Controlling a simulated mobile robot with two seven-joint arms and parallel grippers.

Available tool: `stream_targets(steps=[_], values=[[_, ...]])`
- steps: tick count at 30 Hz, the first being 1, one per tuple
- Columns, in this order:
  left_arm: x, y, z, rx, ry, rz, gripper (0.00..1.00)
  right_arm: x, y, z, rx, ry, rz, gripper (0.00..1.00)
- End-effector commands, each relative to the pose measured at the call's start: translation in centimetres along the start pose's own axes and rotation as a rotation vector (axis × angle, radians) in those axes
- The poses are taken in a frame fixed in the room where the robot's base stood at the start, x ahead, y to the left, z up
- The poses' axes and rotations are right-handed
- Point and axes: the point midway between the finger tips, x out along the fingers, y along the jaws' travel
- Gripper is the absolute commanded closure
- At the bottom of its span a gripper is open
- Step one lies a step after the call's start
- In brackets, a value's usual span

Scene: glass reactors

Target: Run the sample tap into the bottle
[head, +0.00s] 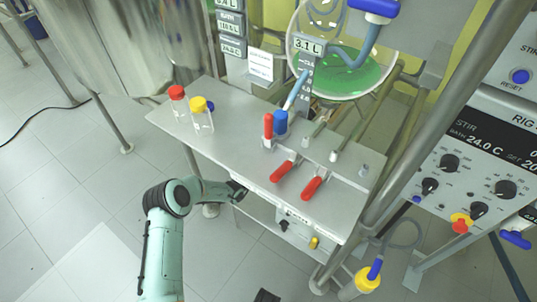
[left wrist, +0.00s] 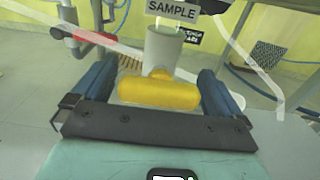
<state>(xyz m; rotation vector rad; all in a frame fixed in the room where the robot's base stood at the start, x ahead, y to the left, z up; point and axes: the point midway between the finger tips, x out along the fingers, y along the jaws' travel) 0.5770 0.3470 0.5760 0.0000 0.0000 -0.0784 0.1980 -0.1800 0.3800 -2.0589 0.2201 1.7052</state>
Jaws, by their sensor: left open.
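In the left wrist view a yellow T-shaped handle (left wrist: 158,93) on a grey stem sits under a SAMPLE label (left wrist: 171,10). It lies between the blue fingers of my open left gripper (left wrist: 158,90), with no clear contact. In the head view my left gripper (head: 238,190) is at the front edge of the steel bench; I cannot make out the handle beside it. Two clear bottles stand on the bench's left part, one with a red cap (head: 177,92) and one with a yellow cap (head: 198,103). My right gripper is out of view.
The steel bench (head: 235,135) carries red-handled levers (head: 312,188) and a blue knob (head: 281,121). Behind it hangs a glass vessel with green liquid (head: 355,77). A control box (head: 490,140) stands at right. A small yellow part (head: 314,243) shows below the bench front.

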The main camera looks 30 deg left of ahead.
Motion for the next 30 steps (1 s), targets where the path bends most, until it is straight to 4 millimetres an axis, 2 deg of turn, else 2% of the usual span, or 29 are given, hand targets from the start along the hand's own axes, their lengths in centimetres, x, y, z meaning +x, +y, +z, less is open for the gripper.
stream_targets(steps=[11,14,15,16,23,30], values=[[0.62,-0.01,0.08,0.0,0.0,0.0,0.0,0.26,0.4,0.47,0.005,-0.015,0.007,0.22],[0.61,-0.01,0.08,0.0,0.0,0.0,0.29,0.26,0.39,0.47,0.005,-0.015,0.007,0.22],[0.6,-0.01,0.08,0.0,0.0,0.0,0.42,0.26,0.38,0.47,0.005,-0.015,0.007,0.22],[0.6,-0.01,0.07,0.0,0.0,0.0,0.45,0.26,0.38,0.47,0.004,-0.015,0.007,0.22],[0.58,-0.01,0.07,-0.015,0.0,0.0,0.45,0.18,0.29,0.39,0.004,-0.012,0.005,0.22],[0.54,0.07,0.13,-0.119,0.0,0.001,0.45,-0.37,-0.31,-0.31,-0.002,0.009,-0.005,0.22]])
